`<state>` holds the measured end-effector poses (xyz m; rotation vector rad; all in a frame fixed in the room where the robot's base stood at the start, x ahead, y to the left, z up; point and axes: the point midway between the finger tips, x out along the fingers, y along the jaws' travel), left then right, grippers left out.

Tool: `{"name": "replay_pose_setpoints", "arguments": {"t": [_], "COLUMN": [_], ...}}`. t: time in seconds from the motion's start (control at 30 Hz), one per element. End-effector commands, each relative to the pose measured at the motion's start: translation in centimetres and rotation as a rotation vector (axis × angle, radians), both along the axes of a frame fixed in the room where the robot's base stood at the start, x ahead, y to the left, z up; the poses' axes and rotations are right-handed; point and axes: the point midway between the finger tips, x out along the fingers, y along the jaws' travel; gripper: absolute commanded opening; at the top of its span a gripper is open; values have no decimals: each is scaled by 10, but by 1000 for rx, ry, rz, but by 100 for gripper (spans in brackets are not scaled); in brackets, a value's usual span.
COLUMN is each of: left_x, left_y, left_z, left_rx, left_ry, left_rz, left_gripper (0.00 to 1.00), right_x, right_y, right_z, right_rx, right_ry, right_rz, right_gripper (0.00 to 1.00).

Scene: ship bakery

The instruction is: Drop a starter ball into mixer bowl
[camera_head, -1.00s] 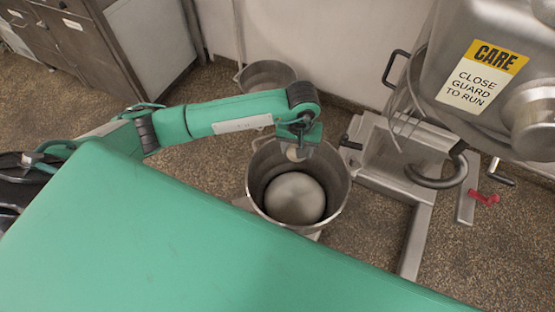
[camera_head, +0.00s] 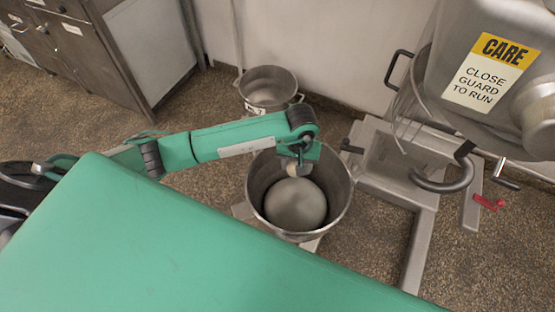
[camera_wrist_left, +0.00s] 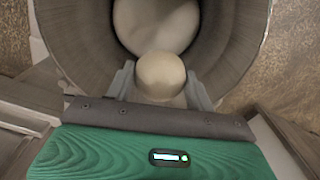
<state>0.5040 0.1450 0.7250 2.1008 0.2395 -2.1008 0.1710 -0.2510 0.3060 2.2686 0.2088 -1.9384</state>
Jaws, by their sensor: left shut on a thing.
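My left gripper (camera_head: 298,168) is over the mixer bowl (camera_head: 338,203), near its back rim. It is shut on a small pale starter ball (camera_head: 293,167). In the left wrist view the starter ball (camera_wrist_left: 161,75) sits between the two grey fingers of the gripper (camera_wrist_left: 161,84), with the open bowl (camera_wrist_left: 232,35) beyond it. A large rounded pale mass (camera_head: 295,205) lies in the bowl; it shows in the left wrist view (camera_wrist_left: 155,22) too. A gap shows between ball and mass in the head view. My right gripper is not in view.
The grey mixer (camera_head: 480,110) with a CARE sign stands at the right, its wire guard and hook close to the bowl. A second metal bowl (camera_head: 267,88) stands behind my arm. Metal cabinets (camera_head: 90,45) stand at the back left. The speckled floor between is clear.

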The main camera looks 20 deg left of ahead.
Motion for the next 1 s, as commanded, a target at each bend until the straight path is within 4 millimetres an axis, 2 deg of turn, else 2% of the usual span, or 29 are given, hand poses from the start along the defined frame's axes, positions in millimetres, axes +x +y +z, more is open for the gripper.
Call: {"name": "replay_pose_setpoints", "arguments": {"t": [0.03, 0.13, 0.43, 0.57, 0.73, 0.83, 1.0], "left_x": [0, 0, 0, 1, 2, 2, 1], "left_y": [0, 0, 0, 0, 0, 1, 0], "left_z": [0, 0, 1, 11, 44, 68, 104], "left_rx": [0, 0, 0, -1, 0, 0, 0], "left_ry": [0, 0, 0, -1, -6, -6, -4], "left_rz": [0, 0, 0, 0, -2, -1, -1], "left_gripper": [60, 80, 80, 80, 80, 80, 80], "right_x": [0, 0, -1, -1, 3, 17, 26], "right_y": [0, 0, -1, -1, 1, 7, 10], "right_z": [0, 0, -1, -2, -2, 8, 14], "right_rx": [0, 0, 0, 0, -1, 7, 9], "right_ry": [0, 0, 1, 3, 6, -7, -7], "right_rz": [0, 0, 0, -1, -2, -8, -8], "right_gripper": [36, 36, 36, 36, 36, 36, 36]}}
